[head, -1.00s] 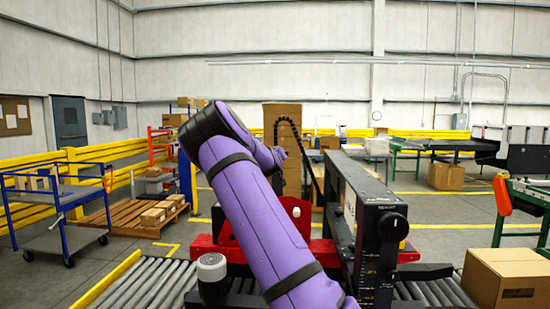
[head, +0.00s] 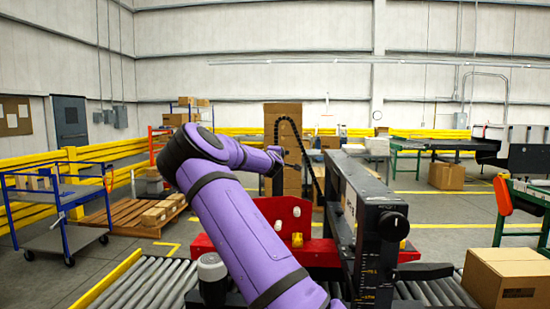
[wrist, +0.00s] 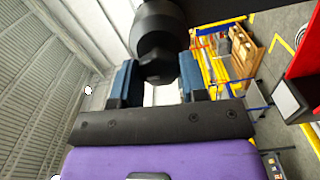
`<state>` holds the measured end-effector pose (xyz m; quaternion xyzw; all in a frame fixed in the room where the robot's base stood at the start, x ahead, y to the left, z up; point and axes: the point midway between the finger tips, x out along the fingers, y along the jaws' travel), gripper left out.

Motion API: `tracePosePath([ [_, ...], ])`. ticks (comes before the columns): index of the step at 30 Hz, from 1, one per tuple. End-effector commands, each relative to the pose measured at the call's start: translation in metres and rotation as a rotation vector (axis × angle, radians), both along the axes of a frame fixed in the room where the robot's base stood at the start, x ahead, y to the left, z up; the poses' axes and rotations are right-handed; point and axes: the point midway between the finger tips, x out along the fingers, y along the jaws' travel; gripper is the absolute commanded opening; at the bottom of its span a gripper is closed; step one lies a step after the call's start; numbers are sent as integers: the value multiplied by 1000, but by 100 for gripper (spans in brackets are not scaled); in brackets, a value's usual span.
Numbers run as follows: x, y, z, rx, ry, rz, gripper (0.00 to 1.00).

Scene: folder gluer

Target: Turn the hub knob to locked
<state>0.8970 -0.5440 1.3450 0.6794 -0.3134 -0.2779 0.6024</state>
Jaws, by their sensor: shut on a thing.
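In the wrist view a thick black knob (wrist: 159,42) with a faceted end sits between the two blue fingers of my gripper (wrist: 157,72). It looks like the hub knob. My gripper is shut on it. No lock mark or pointer can be read on it, so its setting cannot be told. In the head view my purple arm reaches up and then bends to the right. The fingers and the held knob cannot be made out there.
A dark upright frame (head: 378,245) with a scale and another black knob (head: 396,226) stands right of my arm. A red machine part (head: 290,217) lies behind the arm. Rollers (head: 145,283) run at lower left. A cardboard box (head: 508,276) stands at lower right.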

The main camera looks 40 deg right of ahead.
Motion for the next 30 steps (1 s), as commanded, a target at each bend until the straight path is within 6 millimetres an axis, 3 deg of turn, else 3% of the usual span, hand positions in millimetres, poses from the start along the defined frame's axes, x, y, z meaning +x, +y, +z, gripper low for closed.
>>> tracePosePath([
  [25, 1, 1, -2, -88, 105, 1, 16],
  [26, 1, 1, -2, -88, 105, 1, 45],
  [28, 1, 1, -2, -88, 104, 1, 61],
  [30, 0, 1, -1, -88, 104, 1, 64],
])
